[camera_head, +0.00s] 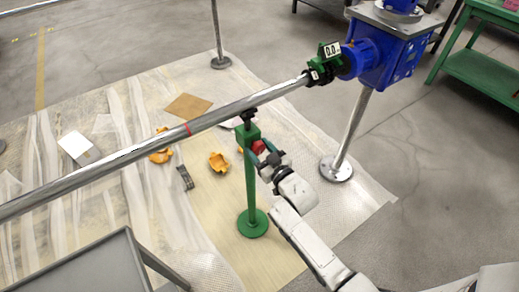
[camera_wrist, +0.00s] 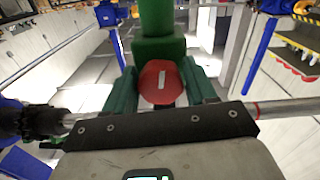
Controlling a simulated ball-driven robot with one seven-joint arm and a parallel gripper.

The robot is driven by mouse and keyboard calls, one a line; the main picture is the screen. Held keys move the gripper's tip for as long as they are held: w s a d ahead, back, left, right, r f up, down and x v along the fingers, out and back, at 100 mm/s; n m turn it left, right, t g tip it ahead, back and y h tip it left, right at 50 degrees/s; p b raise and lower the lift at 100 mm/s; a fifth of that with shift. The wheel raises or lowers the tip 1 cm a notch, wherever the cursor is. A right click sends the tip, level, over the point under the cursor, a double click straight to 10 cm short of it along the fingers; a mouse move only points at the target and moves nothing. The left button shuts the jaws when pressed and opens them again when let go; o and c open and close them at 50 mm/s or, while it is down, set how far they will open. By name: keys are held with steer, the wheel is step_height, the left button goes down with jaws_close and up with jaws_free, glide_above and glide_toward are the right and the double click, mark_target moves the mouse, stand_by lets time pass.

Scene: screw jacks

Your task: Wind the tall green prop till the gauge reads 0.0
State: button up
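The tall green prop (camera_head: 251,190) stands upright on a round green foot (camera_head: 252,223), its dark top cradle (camera_head: 248,114) under the long steel pipe. A red knob (camera_head: 258,147) with a white mark sits on its green head. My gripper (camera_head: 262,154) is at that knob from the lower right. In the wrist view, the red knob (camera_wrist: 158,82) lies between my green fingers (camera_wrist: 160,90), which appear to touch both its sides. The gauge (camera_head: 331,49) on the green clamp by the blue housing appears to read 0.0, in small digits.
The pipe (camera_head: 150,150) with a red band runs above the sheeted floor to the blue machine (camera_head: 385,50) on a steel leg (camera_head: 350,130). Orange pieces (camera_head: 218,162) lie on the floor. A grey table (camera_head: 100,268) is at lower left, a green bench (camera_head: 485,65) at right.

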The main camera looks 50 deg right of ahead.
steer(key=c, duration=0.6)
steer(key=shift+m, duration=0.9)
steer(key=o, duration=1)
steer(key=v, duration=1.1)
steer(key=shift+w, duration=0.1)
